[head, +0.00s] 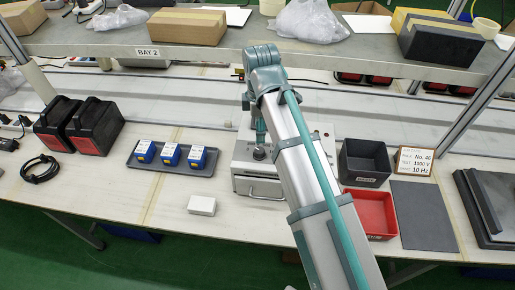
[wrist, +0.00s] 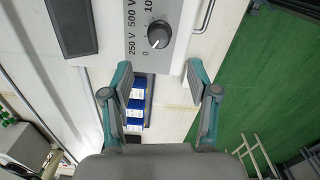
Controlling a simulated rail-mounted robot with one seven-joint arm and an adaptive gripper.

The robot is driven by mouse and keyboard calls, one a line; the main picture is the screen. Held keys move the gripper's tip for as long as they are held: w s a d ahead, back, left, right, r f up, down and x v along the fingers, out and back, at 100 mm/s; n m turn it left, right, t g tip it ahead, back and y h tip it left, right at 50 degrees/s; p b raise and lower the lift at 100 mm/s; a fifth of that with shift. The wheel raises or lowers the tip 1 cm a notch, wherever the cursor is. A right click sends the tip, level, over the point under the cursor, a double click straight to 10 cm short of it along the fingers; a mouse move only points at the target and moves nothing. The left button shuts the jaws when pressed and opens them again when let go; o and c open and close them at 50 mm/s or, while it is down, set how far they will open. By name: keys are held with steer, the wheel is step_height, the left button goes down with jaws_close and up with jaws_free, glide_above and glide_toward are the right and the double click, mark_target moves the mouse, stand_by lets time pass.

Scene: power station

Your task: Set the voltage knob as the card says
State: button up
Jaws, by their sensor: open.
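The grey tester (head: 258,182) stands on the bench, partly hidden behind my arm. Its dark voltage knob (wrist: 158,35) is in the wrist view, beside the labels 0, 250 V, 500 V and a cut-off one starting with 10. A light mark shows on the knob, but its exact setting is hard to tell. The card (head: 414,162) at the right carries small print that seems to read No. 46, test 1000 V, 10 Hz. My gripper (wrist: 160,75) is open and empty, its fingertips apart from the knob in the picture. In the head view it is over the tester's left part.
A tray (head: 172,168) with blue-and-white packs lies left of the tester. A black bin (head: 364,163), a red bin (head: 371,213) and a grey mat (head: 423,215) are at the right. A white block (head: 202,206) lies in front. A shelf (head: 150,42) overhangs the back.

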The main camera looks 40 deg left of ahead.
mark_target(260, 150)
step_height(260, 150, down, 10)
steer(key=shift+r+p, duration=0.15)
steer(key=shift+p, duration=0.95)
steer(key=shift+c, duration=0.4)
jaws_close()
